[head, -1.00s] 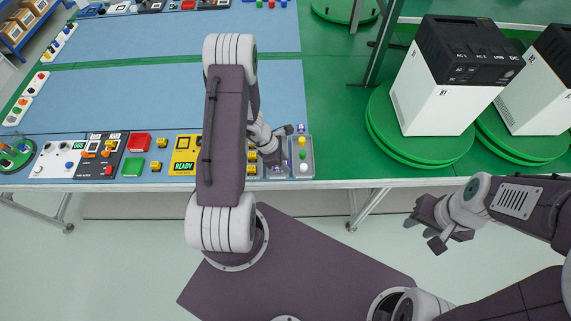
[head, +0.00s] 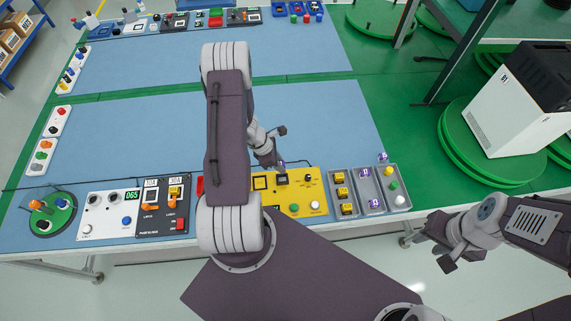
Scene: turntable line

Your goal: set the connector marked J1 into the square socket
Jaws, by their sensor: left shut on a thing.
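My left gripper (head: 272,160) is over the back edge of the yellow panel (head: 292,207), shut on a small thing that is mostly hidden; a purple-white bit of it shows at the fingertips. I cannot read a J1 mark on it. The yellow panel has a black-framed square (head: 261,183) and a dark raised part (head: 282,179) just below the gripper; my arm hides the panel's left part. My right gripper (head: 437,252) is open and empty, off the table's front.
The grey tray (head: 354,189) right of the panel also holds yellow blocks (head: 341,192) and round coloured pieces (head: 394,185). A black switch panel (head: 150,222) and a white panel (head: 97,226) stand left. The blue mat (head: 150,130) behind is mostly clear.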

